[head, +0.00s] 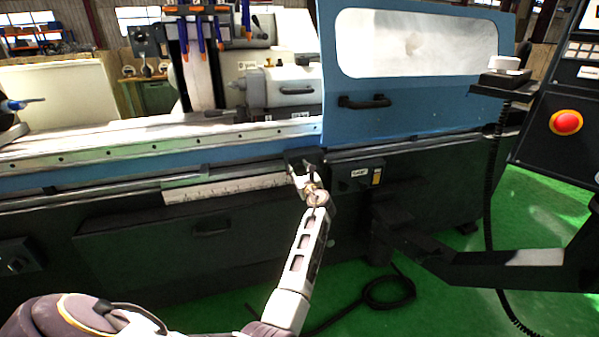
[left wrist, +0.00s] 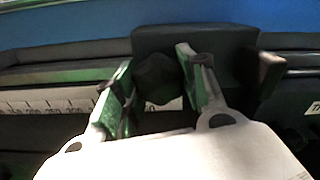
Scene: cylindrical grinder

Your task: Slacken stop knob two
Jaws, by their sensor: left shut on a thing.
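Stop knob two is a dark lobed knob (left wrist: 158,78) on a dark stop block (left wrist: 205,38) on the machine's front rail, seen in the left wrist view. My left gripper (left wrist: 158,85) has its two green-padded fingers on either side of the knob and is shut on it. In the head view my left gripper (head: 308,180) reaches up to the rail just left of the small switch box, and it hides the knob there. My right gripper is not in view.
A white graduated scale (head: 225,188) runs along the rail to the left. A switch box (head: 357,174) sits close on the right. The blue sliding door (head: 415,95) is above. A control panel with a red button (head: 566,122) stands at the right.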

